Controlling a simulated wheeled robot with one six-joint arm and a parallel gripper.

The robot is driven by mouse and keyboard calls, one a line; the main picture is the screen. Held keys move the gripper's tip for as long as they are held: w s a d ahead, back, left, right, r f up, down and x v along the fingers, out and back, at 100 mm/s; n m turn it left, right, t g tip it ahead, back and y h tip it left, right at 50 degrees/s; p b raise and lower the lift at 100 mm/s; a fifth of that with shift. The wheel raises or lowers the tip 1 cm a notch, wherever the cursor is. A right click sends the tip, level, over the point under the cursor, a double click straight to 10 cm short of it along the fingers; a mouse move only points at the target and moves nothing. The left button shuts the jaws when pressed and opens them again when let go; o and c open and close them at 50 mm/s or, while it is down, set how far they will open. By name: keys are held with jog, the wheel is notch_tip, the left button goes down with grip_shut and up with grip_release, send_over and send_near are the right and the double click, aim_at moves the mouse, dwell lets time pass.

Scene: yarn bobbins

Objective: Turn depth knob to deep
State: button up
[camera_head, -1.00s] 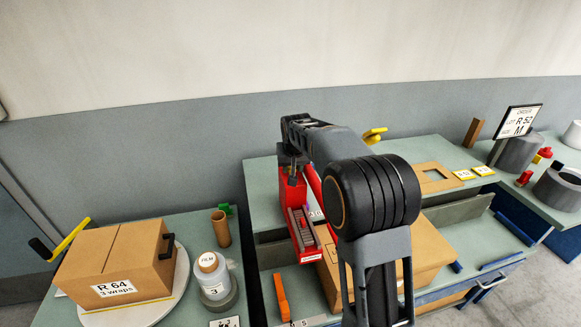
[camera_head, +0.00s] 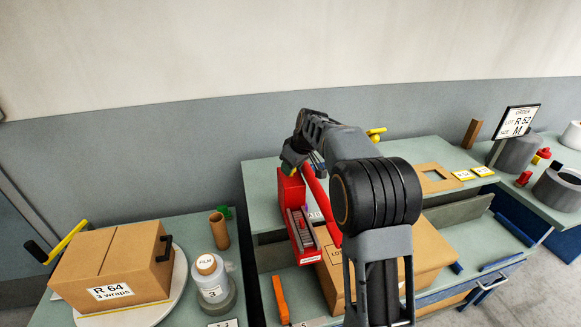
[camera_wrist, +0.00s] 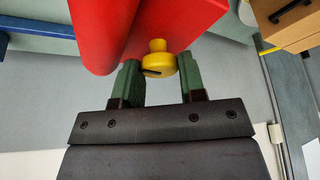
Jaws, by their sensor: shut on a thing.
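A yellow knob (camera_wrist: 158,63) with a small dark mark sticks out of a red machine body (camera_wrist: 165,25) in the wrist view. My gripper (camera_wrist: 160,76) has its green fingers on either side of the knob and is shut on it. In the head view, the red machine (camera_head: 291,188) stands on the bench left of my arm. My gripper (camera_head: 289,167) is at its top far end, mostly hidden by my wrist. I cannot read any depth scale or the knob's setting.
A cardboard box (camera_head: 428,255) stands close to the right of the machine. Another box (camera_head: 112,262), a film bottle (camera_head: 212,280) and a brown tube (camera_head: 219,230) are on the left table. An orange piece (camera_head: 281,298) lies in front.

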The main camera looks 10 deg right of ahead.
dwell(0.4)
jog(key=o, duration=0.6)
jog(key=v, duration=1.4)
jog(key=shift+w+b, duration=0.1)
jog(key=shift+b, duration=0.25)
